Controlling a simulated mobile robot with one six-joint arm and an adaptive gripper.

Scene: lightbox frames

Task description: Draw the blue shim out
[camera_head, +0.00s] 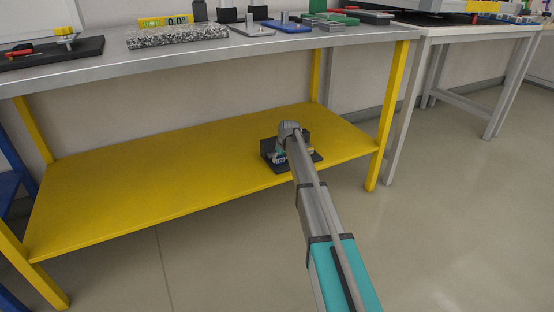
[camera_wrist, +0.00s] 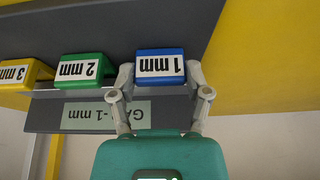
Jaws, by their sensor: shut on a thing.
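The blue shim (camera_wrist: 160,66) is a block labelled "1 mm", seen upside down in the wrist view. It sits at the right end of a row in a dark holder (camera_wrist: 100,26). My gripper (camera_wrist: 161,80) has one finger on each side of it and is shut on it. In the head view my arm reaches down to the dark holder (camera_head: 311,165) on the yellow lower shelf.
A green shim (camera_wrist: 80,67) labelled "2 mm" and a yellow shim (camera_wrist: 20,73) labelled "3 mm" stand beside the blue one. The yellow shelf (camera_head: 150,180) is clear to the left. The workbench top (camera_head: 100,58) overhangs it, with a yellow leg (camera_head: 388,120) at right.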

